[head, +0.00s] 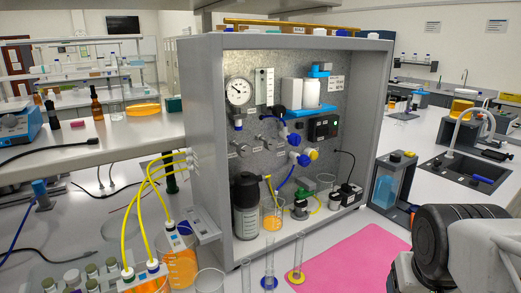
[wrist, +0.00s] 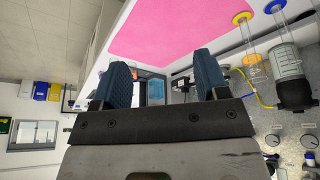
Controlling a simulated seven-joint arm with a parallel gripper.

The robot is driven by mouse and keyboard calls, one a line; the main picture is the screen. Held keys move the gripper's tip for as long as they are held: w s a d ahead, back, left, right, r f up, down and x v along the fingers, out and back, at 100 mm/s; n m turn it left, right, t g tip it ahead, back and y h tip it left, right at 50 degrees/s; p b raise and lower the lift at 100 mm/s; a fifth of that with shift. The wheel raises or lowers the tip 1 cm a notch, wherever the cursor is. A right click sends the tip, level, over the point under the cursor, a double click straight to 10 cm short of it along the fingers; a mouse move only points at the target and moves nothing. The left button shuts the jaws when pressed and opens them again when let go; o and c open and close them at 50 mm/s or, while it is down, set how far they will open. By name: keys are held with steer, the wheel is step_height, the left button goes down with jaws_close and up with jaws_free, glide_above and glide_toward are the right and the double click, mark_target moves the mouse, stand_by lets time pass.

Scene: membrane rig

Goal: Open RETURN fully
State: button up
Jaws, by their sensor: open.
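The membrane rig is a grey open-front cabinet (head: 207,130) with a metal back panel carrying valves and gauges. Blue valve knobs (head: 294,139) and a yellow-faced knob (head: 312,154) sit right of centre on the panel. Silver fittings (head: 240,149) sit to their left. The labels are too small to read, so I cannot tell which one is RETURN. My gripper (wrist: 160,82) is open and empty in the wrist view, its two blue fingers apart and clear of the valves. Its fingers do not show in the head view, where only part of my arm appears at lower right.
A pink mat (head: 350,262) lies before the rig. Glass cylinders (head: 298,258) stand by the rig's front edge. Yellow tubes (head: 148,205) run out left. A blue-lit box (head: 390,183) stands right.

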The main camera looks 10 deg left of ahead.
steer(key=w+a+r+n+t, duration=0.25)
steer(key=w+a+t, duration=0.2)
steer(key=w, duration=0.75)
steer(key=n+t+y, duration=0.4)
steer(key=n+y, duration=0.5)
steer(key=y, duration=0.4)
glide_toward(246, 152)
steer(key=x, duration=0.4)
steer(key=shift+w+a, duration=0.25)
steer(key=shift+w, duration=0.05)
steer(key=shift+w+a, duration=0.1)
steer(key=shift+x, duration=3.75)
steer(key=shift+c, duration=0.5)
